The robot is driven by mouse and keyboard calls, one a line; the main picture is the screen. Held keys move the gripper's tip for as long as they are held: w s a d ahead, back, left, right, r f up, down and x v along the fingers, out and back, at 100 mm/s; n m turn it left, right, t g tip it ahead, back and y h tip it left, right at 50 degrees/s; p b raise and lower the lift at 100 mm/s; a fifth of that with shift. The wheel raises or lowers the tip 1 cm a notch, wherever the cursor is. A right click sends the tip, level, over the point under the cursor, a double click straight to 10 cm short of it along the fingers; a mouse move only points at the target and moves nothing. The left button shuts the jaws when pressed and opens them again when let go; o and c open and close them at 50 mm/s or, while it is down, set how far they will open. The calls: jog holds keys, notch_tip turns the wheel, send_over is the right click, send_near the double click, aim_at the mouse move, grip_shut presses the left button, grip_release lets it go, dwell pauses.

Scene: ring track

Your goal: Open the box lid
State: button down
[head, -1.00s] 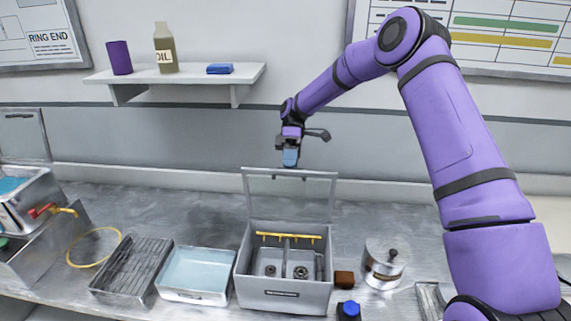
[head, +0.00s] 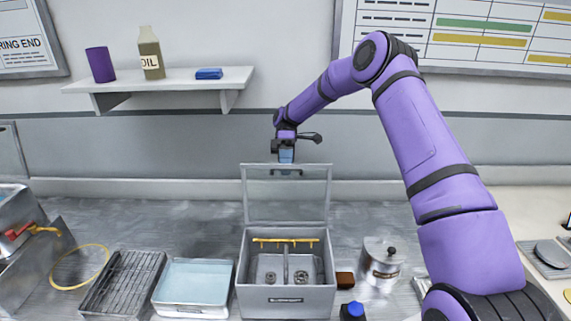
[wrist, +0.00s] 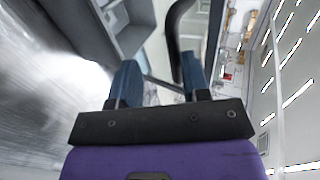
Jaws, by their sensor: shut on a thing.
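The grey box (head: 287,301) stands on the counter with its lid (head: 286,203) standing about upright at the back edge. The lid has a grey frame and a see-through panel. A dark handle (head: 287,172) shows near the lid's top edge. My gripper (head: 286,157) is at the top of the lid, pointing down. In the wrist view, my two blue fingers (wrist: 160,72) are on either side of part of the lid, shut on its handle; the exact contact is hard to see. Inside the open box are a yellow bar (head: 285,240) and round metal parts.
A tray of light blue liquid (head: 192,284) and a wire rack tray (head: 122,283) stand left of the box. A shelf (head: 160,81) hangs on the wall above left.

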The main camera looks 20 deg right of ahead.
jog(key=shift+s+f, duration=0.25)
jog(key=shift+f, duration=0.45)
jog(key=c, duration=0.9)
grip_release()
jog(key=shift+c, duration=0.3)
jog(key=shift+c, duration=0.2)
jog(key=shift+r, duration=0.3)
jog(key=shift+c, duration=0.7)
jog(key=r, duration=0.3)
jog(key=shift+s+r, duration=0.2)
jog(key=shift+s, duration=0.15)
jog(key=s, duration=0.5)
jog(key=s+r, duration=0.1)
jog(key=s, duration=0.9)
jog(key=shift+a+r, duration=0.2)
jog(key=shift+r, duration=0.1)
